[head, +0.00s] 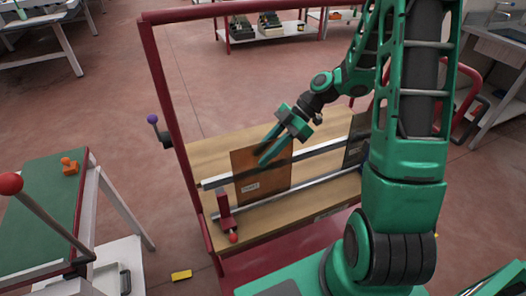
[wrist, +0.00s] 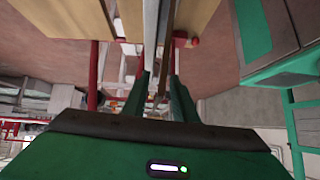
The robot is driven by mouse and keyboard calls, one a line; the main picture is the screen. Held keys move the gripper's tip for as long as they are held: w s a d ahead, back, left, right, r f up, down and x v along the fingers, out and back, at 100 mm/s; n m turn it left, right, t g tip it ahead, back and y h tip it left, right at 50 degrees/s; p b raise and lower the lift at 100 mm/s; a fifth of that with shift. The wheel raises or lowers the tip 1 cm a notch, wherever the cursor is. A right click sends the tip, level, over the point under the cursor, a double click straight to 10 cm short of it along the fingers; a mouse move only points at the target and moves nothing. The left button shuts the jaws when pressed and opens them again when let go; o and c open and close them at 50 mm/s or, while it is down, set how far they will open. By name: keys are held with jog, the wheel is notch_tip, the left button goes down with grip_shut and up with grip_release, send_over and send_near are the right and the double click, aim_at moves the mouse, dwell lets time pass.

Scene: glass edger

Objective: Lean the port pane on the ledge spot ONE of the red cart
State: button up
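A brown-amber pane (head: 252,184) with a small white label, too small to read, stands on the lower ledge of the red cart (head: 178,110), tilted against its rail. I take it for the port pane. My gripper (head: 261,157) is at the pane's top edge, one finger in front and one behind. In the wrist view the fingers (wrist: 160,80) are apart, with the pane's thin edge (wrist: 162,88) between them and a gap beside it. A second, dark pane (head: 355,142) stands further right on the cart, partly hidden by my arm. No spot numbers are readable.
A red clamp-like stop (head: 226,212) sits on the ledge just left of the pane. A purple-knobbed lever (head: 153,120) sticks out from the cart's left post. A green-topped table (head: 45,190) stands left. A yellow block (head: 181,275) lies on the floor.

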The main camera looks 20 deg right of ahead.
jog(key=shift+d, duration=0.1)
jog(key=v, duration=1)
jog(key=shift+w+d+r, duration=0.1)
jog(key=shift+d+r, duration=0.1)
jog(key=shift+d, duration=0.05)
jog(key=shift+a, duration=0.1)
dwell(0.5)
